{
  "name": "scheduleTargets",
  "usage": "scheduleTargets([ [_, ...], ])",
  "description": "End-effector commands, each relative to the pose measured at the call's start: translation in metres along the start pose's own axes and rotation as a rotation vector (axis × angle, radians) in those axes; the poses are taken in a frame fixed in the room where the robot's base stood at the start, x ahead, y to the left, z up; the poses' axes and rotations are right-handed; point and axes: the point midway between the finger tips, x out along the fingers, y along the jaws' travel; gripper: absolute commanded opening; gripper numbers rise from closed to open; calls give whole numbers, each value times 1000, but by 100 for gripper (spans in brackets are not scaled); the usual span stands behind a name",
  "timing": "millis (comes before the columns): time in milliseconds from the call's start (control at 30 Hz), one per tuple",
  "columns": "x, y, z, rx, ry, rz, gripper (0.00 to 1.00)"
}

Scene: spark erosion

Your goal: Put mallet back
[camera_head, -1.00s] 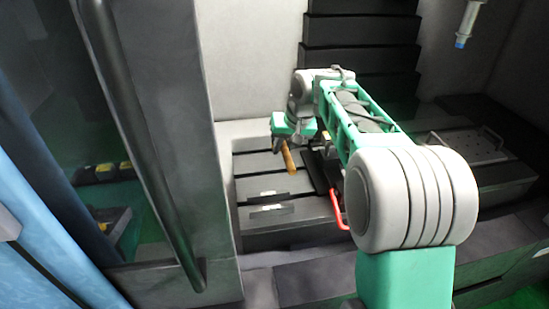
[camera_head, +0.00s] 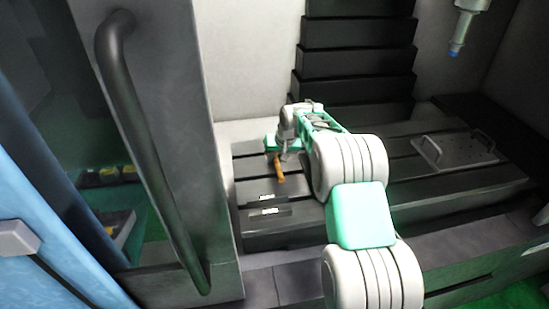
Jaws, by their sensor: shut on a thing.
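My gripper (camera_head: 272,147) is at the far left part of the dark slotted machine table, at the end of my arm. It is shut on the mallet, whose orange-brown wooden handle (camera_head: 279,171) sticks out below it toward the camera. The mallet's head is hidden or too small to make out. The handle is tilted and hangs over the table's left part; I cannot tell whether it touches the surface.
The dark slotted table (camera_head: 330,215) carries two small light-marked plates (camera_head: 268,212) near its left front. A grey door with a dark bar handle (camera_head: 150,160) stands close at the left. A nozzle (camera_head: 460,30) hangs upper right.

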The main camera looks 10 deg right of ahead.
Motion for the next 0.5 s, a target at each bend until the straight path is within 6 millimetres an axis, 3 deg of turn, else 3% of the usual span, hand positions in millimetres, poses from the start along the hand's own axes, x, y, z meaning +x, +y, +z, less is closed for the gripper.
scheduleTargets([
  [167,4,1,1,0,2,0,0],
  [200,4,1,2,0,-1,0,23],
  [433,4,1,2,1,-2,0,42],
  [500,4,2,2,1,-3,1,42],
])
